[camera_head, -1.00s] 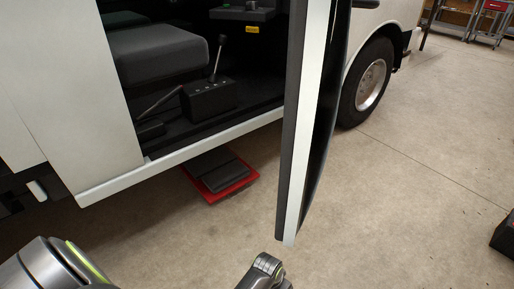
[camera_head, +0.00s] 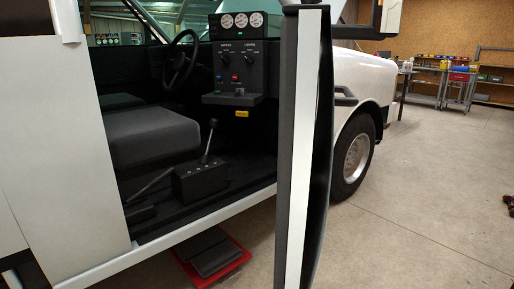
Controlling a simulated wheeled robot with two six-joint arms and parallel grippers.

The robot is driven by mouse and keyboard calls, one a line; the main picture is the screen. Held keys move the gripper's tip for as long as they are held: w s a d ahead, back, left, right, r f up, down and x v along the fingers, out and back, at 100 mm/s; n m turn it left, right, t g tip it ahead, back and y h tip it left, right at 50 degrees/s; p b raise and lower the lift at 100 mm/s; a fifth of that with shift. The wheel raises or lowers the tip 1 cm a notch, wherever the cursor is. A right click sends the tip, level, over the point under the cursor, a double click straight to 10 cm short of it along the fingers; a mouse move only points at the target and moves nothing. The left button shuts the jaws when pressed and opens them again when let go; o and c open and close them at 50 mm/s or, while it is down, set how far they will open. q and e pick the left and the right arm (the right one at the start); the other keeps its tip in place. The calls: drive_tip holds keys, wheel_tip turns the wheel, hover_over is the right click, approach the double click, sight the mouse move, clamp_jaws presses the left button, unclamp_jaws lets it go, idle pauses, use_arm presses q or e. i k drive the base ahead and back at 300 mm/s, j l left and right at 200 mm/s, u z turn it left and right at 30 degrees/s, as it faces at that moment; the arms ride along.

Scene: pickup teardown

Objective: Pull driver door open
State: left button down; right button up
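The driver door (camera_head: 300,150) stands open, swung well out from the white pickup body (camera_head: 62,150). I see it nearly edge-on, with a pale strip down its dark edge. Through the wide door opening I see the seat (camera_head: 150,138), steering wheel (camera_head: 181,60), gauge panel (camera_head: 238,65) and floor levers (camera_head: 207,150). A dark handle (camera_head: 345,97) shows just right of the door's edge. Neither of my grippers shows in the head view, so I cannot see whether either touches the door.
A red board with a dark pad (camera_head: 213,258) lies on the floor under the sill. The front wheel (camera_head: 354,157) is right of the door. Concrete floor (camera_head: 430,200) is open at right. Shelves and carts (camera_head: 445,82) stand at the back.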

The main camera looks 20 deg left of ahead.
sight(306, 154)
drive_tip(key=j+z, duration=0.25)
drive_tip(key=j, duration=0.15)
drive_tip(key=k+j+z, duration=0.15)
drive_tip(key=j+z, duration=0.15)
drive_tip(key=k+j+z, duration=0.25)
drive_tip(key=j, duration=0.25)
drive_tip(key=i+j, duration=0.05)
drive_tip(key=i, duration=0.05)
